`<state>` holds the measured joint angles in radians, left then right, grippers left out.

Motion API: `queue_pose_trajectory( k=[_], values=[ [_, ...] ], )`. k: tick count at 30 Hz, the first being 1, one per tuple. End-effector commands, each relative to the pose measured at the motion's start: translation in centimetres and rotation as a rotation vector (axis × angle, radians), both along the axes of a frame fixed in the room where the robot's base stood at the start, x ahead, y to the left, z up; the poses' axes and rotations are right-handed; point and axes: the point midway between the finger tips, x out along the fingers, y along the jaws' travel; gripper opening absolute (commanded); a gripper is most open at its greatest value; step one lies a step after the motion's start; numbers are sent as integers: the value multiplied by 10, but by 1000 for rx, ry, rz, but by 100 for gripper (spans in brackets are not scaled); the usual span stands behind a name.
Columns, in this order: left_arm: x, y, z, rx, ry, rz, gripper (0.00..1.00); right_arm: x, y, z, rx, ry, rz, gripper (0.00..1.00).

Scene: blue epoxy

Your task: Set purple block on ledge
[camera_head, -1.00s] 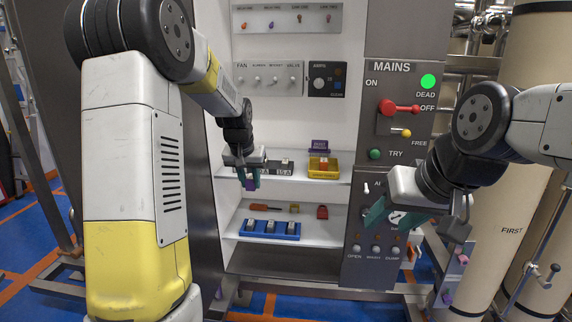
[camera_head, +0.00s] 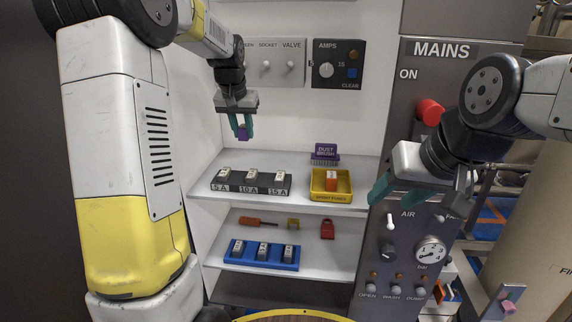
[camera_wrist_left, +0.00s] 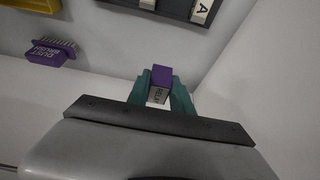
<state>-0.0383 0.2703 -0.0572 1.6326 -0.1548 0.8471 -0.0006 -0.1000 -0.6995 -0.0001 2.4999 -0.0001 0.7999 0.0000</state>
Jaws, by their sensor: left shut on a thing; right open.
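The purple block (camera_head: 243,134) is between the teal fingers of my left gripper (camera_head: 241,127), which is shut on it. It is held in the air above the upper white shelf. In the left wrist view the purple block (camera_wrist_left: 161,75) shows a purple end and a pale lettered face, gripped between the fingertips (camera_wrist_left: 161,92). The upper shelf ledge (camera_head: 300,188) runs across the cabinet below the block, with bare white surface visible around its items. My right gripper (camera_head: 398,192) is open and empty, in front of the mains panel.
On the upper shelf stand a dark fuse rack (camera_head: 238,186), a yellow bin (camera_head: 345,196) and a purple dust brush (camera_head: 325,150). The lower shelf holds a blue tray (camera_head: 240,262), a screwdriver (camera_head: 258,222) and a red padlock (camera_head: 327,229). The AMPS box (camera_head: 338,82) is on the back wall.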

Motion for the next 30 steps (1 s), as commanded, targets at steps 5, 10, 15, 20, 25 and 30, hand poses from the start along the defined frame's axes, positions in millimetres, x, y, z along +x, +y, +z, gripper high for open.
queue_pose_trajectory(
  k=[5, 10, 15, 20, 25, 30],
  values=[
    [-1, 0, -21, 0, 6, 0, 0, 0, 0, 0, 0, -1, 0, 48],
    [-1, 0, -52, 0, 4, 1, 0, 0, 0, 0, 0, -1, 0, 48],
    [0, 0, -66, 0, 2, 1, 0, 0, 0, 0, 0, 0, 0, 48],
    [-1, 0, -85, 0, 4, 1, 0, 0, 0, 0, 0, 0, 0, 48],
    [0, 0, -101, 0, 1, 1, 0, 0, 0, 0, 0, 0, 0, 48],
    [0, 0, -100, 0, 0, 1, 0, 0, 0, 0, 0, 0, 0, 48]
  ],
)
